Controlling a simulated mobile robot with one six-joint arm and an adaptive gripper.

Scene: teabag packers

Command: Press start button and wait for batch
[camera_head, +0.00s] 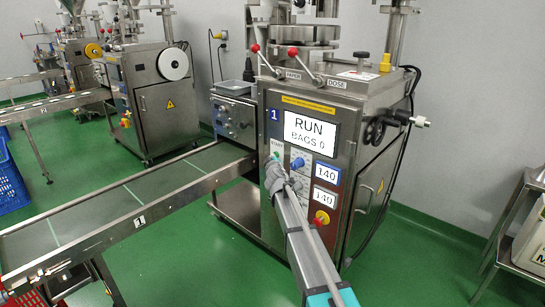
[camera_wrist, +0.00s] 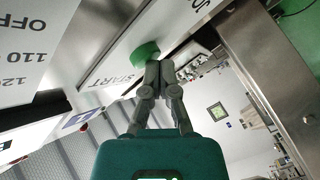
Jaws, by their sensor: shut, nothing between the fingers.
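The packing machine marked 1 (camera_head: 262,140) stands in the middle of the head view. Its screen (camera_head: 309,131) reads RUN, BAGS 0. The green start button (camera_head: 276,155) is on the front panel, mostly hidden behind my gripper in the head view. In the wrist view the green button (camera_wrist: 147,52) stands out from the panel above the word START. My gripper (camera_wrist: 159,66) is shut and empty, with its tips at the button's edge; I cannot tell whether they press it. It also shows in the head view (camera_head: 275,163).
Below the screen are a blue knob (camera_head: 297,164), two displays reading 140 (camera_head: 326,178) and a red knob on yellow (camera_head: 321,217). A conveyor (camera_head: 120,205) runs to the left. Other machines (camera_head: 160,95) and a blue crate (camera_head: 9,180) stand further back. A metal table (camera_head: 520,235) is at right.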

